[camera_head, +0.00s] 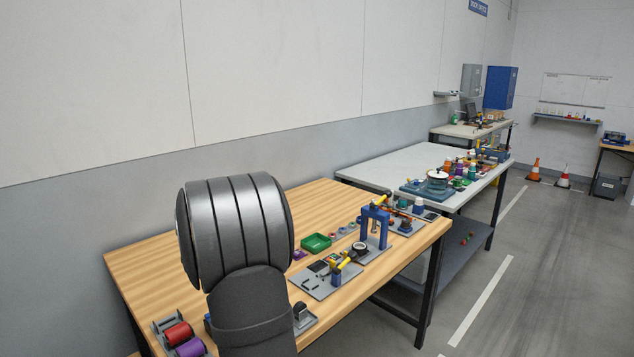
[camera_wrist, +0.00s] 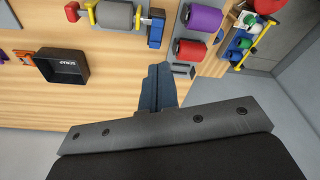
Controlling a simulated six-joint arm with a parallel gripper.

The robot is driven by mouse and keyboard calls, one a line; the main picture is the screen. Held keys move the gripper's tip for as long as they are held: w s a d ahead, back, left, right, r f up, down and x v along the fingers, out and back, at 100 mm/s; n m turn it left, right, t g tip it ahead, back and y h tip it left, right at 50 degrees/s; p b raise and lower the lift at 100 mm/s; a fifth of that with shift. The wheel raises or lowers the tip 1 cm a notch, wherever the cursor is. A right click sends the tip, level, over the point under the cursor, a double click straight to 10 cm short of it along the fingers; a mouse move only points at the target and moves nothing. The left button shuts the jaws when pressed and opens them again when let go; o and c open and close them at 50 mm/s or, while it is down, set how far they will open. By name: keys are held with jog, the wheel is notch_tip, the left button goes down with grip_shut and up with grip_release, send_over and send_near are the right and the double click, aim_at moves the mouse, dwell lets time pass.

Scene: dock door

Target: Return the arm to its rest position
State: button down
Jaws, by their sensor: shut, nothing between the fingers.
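My arm (camera_head: 235,240) stands large in the front of the head view, over the near wooden table. Its gripper is not visible there. In the wrist view my gripper (camera_wrist: 158,85) points over the wooden tabletop, its two dark fingers together and empty. The fingertips show near a red roll (camera_wrist: 192,50) and a blue block (camera_wrist: 156,28), apart from them as far as I can tell.
The wooden table (camera_head: 150,265) holds a red roll (camera_head: 178,335), a purple roll (camera_head: 190,348), a green tray (camera_head: 316,243) and a blue arch (camera_head: 375,216). A black tray (camera_wrist: 62,66) lies left in the wrist view. A grey-topped table (camera_head: 375,168) stands beyond. Floor lies right.

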jog(key=s+d+r+m, duration=0.1)
jog(key=r+m, duration=0.1)
jog(key=r, duration=0.3)
jog(key=s+d+r+m+t, duration=0.1)
jog(key=s+r+m, duration=0.1)
jog(key=r, duration=0.3)
jog(key=shift+d+r+m, duration=0.35)
jog(key=shift+m, duration=0.05)
jog(key=shift+f, duration=0.1)
jog(key=w+a+f+n, duration=0.1)
jog(key=f+n, duration=0.1)
jog(key=f, duration=0.5)
jog(key=w+a+f+n+g, duration=0.1)
jog(key=f+n, duration=0.1)
jog(key=f, duration=0.4)
jog(key=w+a+f+n, duration=0.1)
jog(key=f+n, duration=0.1)
jog(key=f, duration=0.5)
jog(key=shift+w+a+f, duration=0.15)
jog(key=shift+w+f, duration=0.1)
jog(key=shift+f, duration=0.1)
